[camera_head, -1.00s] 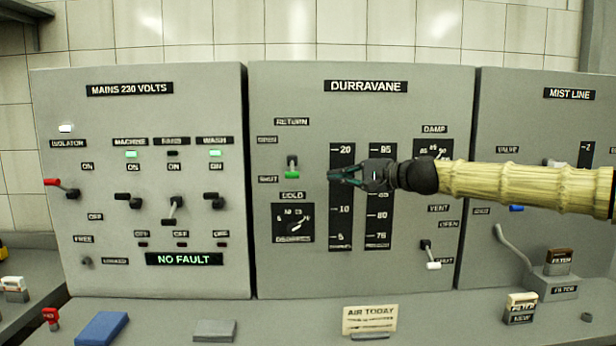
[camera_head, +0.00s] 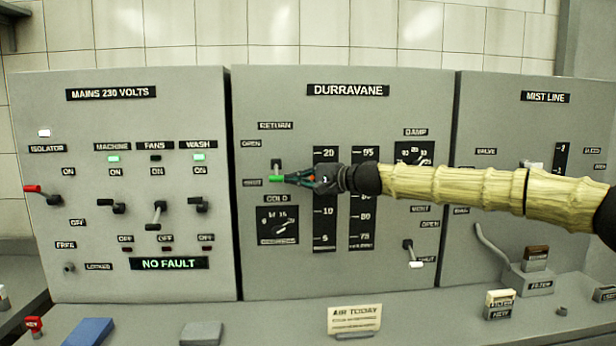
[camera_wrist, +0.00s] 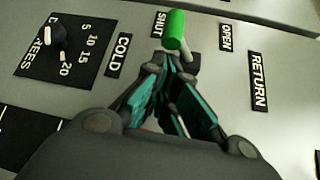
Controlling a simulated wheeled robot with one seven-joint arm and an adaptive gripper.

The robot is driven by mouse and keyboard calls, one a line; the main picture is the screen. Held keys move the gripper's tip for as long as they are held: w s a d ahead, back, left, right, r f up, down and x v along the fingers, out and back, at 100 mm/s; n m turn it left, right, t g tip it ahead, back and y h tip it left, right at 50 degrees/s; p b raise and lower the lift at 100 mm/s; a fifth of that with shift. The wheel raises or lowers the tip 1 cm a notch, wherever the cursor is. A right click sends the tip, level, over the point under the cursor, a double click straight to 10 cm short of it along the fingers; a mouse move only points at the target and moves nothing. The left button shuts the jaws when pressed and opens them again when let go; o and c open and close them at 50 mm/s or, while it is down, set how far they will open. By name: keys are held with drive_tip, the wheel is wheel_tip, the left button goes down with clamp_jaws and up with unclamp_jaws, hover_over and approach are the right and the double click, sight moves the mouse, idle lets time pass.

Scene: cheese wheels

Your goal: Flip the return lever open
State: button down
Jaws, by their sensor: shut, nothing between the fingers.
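The return lever (camera_head: 277,172) is on the middle DURRAVANE panel, under the RETURN label. Its green tip (camera_head: 276,179) points down beside the SHUT label, below the OPEN label. In the wrist view the green tip (camera_wrist: 174,30) shows just beyond my fingertips, on the SHUT side. My gripper (camera_head: 290,179) is shut and empty, coming from the right with its fingertips at or very close to the green tip. I cannot tell whether they touch. In the wrist view my gripper (camera_wrist: 172,62) partly hides the lever's base.
The COLD dial (camera_head: 278,225) sits just below the lever. Two black scales stand behind my gripper. The VENT lever (camera_head: 413,255) is lower right. The MAINS panel (camera_head: 130,240) with its switches is left, and the MIST LINE panel (camera_head: 520,130) right. An AIR TODAY card (camera_head: 354,319) stands on the bench.

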drive_tip(key=shift+w+a+f, duration=0.1)
drive_tip(key=shift+w+a, duration=0.3)
drive_tip(key=shift+a, duration=0.15)
drive_tip(key=shift+r+p, duration=0.25)
drive_tip(key=shift+p, duration=0.45)
drive_tip(key=shift+s+m+p, duration=0.1)
drive_tip(key=shift+m+p, duration=0.2)
drive_tip(key=shift+p, duration=0.1)
